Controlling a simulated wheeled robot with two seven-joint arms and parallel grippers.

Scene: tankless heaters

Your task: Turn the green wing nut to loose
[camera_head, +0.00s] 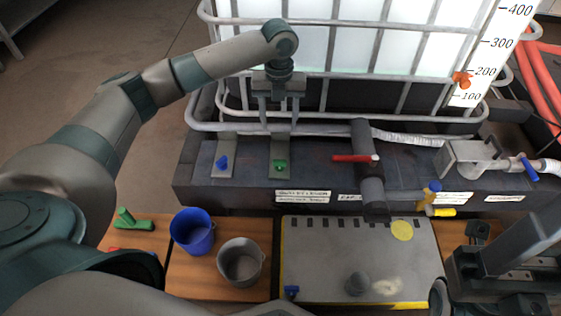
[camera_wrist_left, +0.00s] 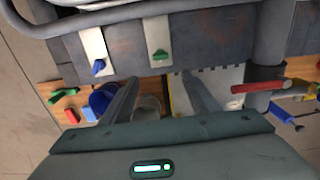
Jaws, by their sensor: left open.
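The green wing nut (camera_head: 280,164) sits on a pale vertical plate on the front of the dark tank base. In the left wrist view the green wing nut (camera_wrist_left: 161,54) lies beyond the fingers, between their two lines. My left gripper (camera_head: 279,121) is open and empty, pointing down above the nut and apart from it. Its two fingers (camera_wrist_left: 160,79) are spread wide in the left wrist view. Part of my right gripper (camera_head: 490,262) shows at the lower right, away from the nut; its jaw opening is unclear.
A blue wing nut (camera_head: 222,162) sits on a similar plate to the left. A red-handled valve (camera_head: 355,158) stands to the right. Tubular cage bars (camera_head: 330,127) run close to my left gripper. A blue bucket (camera_head: 192,233) and a grey bucket (camera_head: 240,263) stand below.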

